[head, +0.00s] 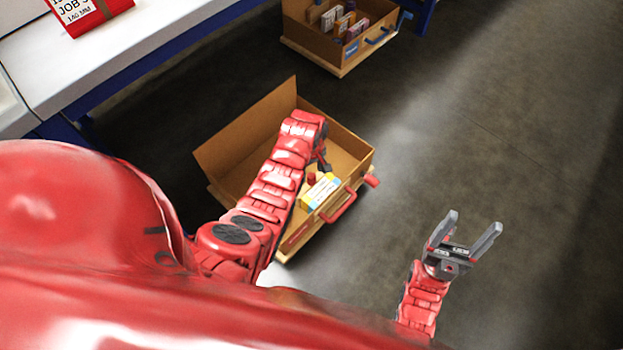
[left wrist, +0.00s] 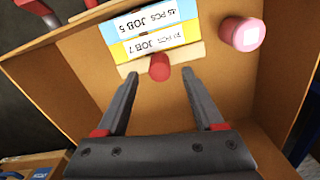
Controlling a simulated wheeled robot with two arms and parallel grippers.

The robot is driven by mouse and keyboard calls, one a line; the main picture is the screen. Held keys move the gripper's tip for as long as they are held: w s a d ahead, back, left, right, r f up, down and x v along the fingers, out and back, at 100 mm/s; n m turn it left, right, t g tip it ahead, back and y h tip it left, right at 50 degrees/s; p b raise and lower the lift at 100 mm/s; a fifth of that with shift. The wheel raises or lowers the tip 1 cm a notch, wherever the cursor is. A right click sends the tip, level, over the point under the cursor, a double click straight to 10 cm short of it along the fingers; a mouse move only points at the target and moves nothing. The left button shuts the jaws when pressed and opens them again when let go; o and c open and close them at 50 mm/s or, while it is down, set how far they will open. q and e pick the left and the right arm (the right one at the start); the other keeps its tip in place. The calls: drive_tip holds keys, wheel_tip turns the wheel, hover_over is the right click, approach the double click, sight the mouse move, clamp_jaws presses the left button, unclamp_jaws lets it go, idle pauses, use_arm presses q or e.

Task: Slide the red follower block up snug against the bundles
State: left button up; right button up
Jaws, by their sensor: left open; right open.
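An open brown case (head: 232,137) stands on the floor under my left arm. In it lie bundles (head: 321,190) with yellow and white wrappers. The left wrist view shows a blue-banded JOB 5 bundle (left wrist: 138,23) and a yellow-banded JOB 7 bundle (left wrist: 155,43). A pale block (left wrist: 190,53) with a red knob (left wrist: 159,67), apparently the follower, lies along the JOB 7 bundle; any small gap is unclear. My left gripper (left wrist: 160,74) is open, its fingers on either side of the knob. My right gripper (head: 474,232) is open and empty, right of the case.
A separate pink-red cylinder (left wrist: 242,35) stands beside the bundles. The case has a red handle (head: 340,207) on its front. A second case (head: 308,38) with a blue handle stands farther back. A white table (head: 130,50) is at left. The floor at right is clear.

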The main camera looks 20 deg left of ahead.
use_arm(q)
drive_tip(key=shift+f+b, duration=0.5)
drive_tip(key=shift+f, duration=1.5)
clamp_jaws()
